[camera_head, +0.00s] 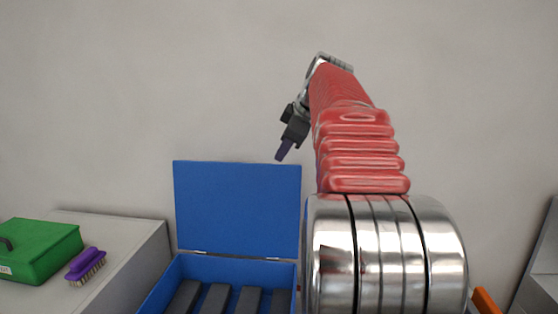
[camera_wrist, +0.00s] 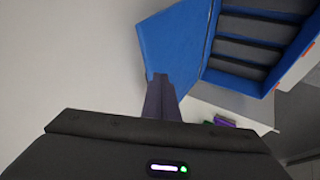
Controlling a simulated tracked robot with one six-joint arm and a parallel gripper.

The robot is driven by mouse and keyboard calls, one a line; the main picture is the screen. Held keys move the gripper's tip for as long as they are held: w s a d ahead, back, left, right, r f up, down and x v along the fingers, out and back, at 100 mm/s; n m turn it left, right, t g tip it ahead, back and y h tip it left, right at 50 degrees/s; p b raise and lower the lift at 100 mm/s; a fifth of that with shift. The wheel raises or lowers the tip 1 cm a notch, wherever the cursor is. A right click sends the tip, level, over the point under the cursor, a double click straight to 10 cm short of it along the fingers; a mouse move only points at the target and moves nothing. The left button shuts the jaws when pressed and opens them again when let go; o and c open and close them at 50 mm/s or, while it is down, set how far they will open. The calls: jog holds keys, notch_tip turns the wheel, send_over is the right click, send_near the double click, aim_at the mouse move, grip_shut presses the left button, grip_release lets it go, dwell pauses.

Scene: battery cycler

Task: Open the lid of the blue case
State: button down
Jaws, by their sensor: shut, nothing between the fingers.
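The blue case (camera_head: 166,283) stands in the lower middle of the head view. Its lid (camera_head: 238,208) stands upright at the back, hinged open, and dark bars (camera_head: 217,299) lie side by side inside. My gripper (camera_head: 281,156) is above the lid's upper right part in the head view, shut and empty. In the wrist view the shut fingers (camera_wrist: 160,82) point toward the lid (camera_wrist: 176,45), overlapping its lower edge in the picture; I cannot tell whether they touch. The case's inside with its dark bars (camera_wrist: 245,50) shows at the upper right there.
A green box (camera_head: 40,250) with a dark handle and a purple brush (camera_head: 86,265) lie on a grey-white surface (camera_head: 135,240) at the left. An orange thing (camera_head: 485,301) shows at the lower right, partly hidden by my arm.

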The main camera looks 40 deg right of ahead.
jog(key=w+v, duration=0.1)
jog(key=v, duration=0.5)
jog(key=shift+d+r, duration=0.45)
jog(key=shift+d, duration=0.25)
